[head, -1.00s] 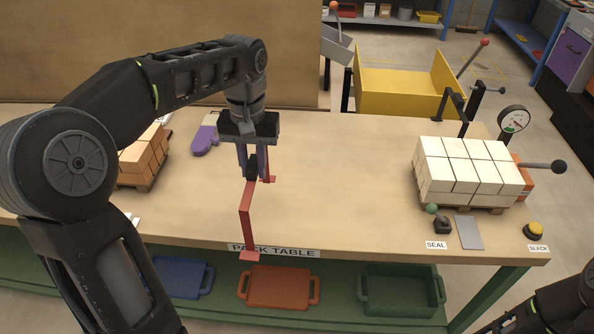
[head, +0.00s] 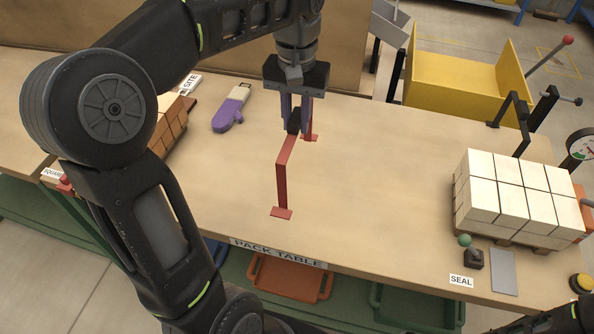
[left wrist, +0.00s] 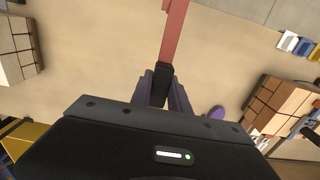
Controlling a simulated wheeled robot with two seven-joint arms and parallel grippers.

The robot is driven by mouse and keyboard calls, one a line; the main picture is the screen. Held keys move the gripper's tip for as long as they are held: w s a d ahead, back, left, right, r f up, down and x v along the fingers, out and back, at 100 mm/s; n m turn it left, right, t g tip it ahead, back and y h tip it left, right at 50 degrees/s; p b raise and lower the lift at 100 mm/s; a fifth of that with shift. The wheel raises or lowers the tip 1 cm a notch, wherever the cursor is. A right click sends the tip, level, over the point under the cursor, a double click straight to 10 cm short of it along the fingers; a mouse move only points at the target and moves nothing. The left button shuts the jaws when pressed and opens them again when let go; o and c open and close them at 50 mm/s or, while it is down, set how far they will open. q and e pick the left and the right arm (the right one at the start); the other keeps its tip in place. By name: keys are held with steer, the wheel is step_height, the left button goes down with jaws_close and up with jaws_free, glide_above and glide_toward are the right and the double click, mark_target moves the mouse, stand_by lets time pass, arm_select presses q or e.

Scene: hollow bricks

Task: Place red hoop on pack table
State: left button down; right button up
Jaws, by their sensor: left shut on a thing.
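The red hoop (head: 282,183) is a flat-bar arch with a black grip at the top and small flat feet. My left gripper (head: 294,122) is shut on the black grip, and the hoop stands upright below it. In the left wrist view the hoop's red bar (left wrist: 173,38) runs up from between the fingers. The hoop's feet are over the bare middle of the pack table (head: 370,190), behind its front label. I cannot tell whether they touch the top. My right gripper is out of view; only dark arm parts show at lower right.
Orange bricks (head: 168,128) and a purple mitt-shaped thing (head: 231,109) are at the left. A yellow bin (head: 460,92) stands behind the table. The tabletop around the hoop is clear.

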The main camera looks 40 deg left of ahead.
arm_select(q)
step_height(320, 180, down, 5)
steer(key=shift+b, duration=1.25)
step_height(320, 180, down, 4)
steer(key=shift+r, duration=0.1)
steer(key=c, duration=1.3)
jaws_free()
steer(key=shift+o, duration=0.2)
